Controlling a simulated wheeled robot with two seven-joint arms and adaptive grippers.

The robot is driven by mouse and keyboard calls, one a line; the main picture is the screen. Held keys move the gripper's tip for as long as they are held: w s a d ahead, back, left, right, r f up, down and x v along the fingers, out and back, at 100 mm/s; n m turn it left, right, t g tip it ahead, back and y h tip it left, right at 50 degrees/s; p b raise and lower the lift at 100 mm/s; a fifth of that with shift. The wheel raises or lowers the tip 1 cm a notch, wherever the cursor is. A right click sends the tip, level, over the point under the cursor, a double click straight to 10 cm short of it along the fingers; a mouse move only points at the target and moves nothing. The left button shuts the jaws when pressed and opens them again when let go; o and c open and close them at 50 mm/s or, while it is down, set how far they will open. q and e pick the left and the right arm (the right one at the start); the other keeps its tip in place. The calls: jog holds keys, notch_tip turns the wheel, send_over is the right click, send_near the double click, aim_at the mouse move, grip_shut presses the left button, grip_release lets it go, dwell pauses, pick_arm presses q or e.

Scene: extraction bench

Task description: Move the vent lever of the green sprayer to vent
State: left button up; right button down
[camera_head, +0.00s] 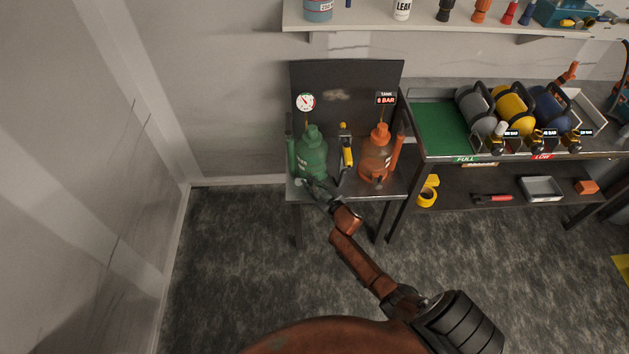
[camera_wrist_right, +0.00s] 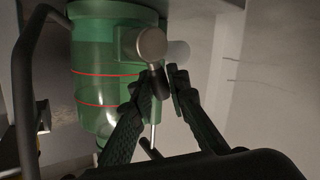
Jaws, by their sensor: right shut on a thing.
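The green sprayer (camera_head: 312,152) stands upright on the left of the small bench. In the right wrist view its green tank (camera_wrist_right: 92,70) has two red lines. A grey round fitting (camera_wrist_right: 151,43) sticks out of its side, with the dark vent lever (camera_wrist_right: 159,84) just below it. My right gripper (camera_head: 317,186) is at the front of the sprayer, low on its body. In the right wrist view my right gripper (camera_wrist_right: 162,78) has its fingers closed around the lever. The lever's exact position is partly hidden by the fingers. My left gripper is not in view.
An orange sprayer (camera_head: 376,155) stands to the right, with a yellow-handled tool (camera_head: 347,150) between the two. A gauge (camera_head: 305,102) and a "0 BAR" display (camera_head: 386,99) are at the back panel. A longer bench with cylinders (camera_head: 515,105) stands further right.

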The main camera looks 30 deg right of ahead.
jog(key=shift+w+a+r+n+g+h+p, duration=0.1)
jog(key=shift+w+a+n+g+h+p, duration=0.2)
jog(key=shift+n+g+p, duration=0.35)
jog(key=shift+a+f+n+g+h+p, duration=0.25)
jog(key=shift+a+f+n+h+p, duration=0.05)
jog(key=shift+n+p, duration=0.3)
jog(key=shift+w+a+f+n+g+h, duration=0.1)
jog(key=shift+a+f+n+g+h, duration=0.05)
jog(key=shift+f+n+g+h, duration=0.3)
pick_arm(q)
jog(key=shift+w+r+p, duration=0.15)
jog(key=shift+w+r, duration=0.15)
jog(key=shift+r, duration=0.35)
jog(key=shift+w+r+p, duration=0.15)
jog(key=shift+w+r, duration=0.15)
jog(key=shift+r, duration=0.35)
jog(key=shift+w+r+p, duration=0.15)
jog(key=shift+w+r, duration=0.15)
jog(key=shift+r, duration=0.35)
pick_arm(e)
jog(key=shift+w+a+f+n+g+h, duration=0.1)
jog(key=shift+a+f+n+g+h, duration=0.1)
jog(key=shift+f+n+g+h, duration=0.3)
jog(key=shift+r, duration=0.1)
jog(key=c, duration=1.9)
grip_release()
jog(key=v, duration=1.2)
jog(key=shift+r, duration=0.1)
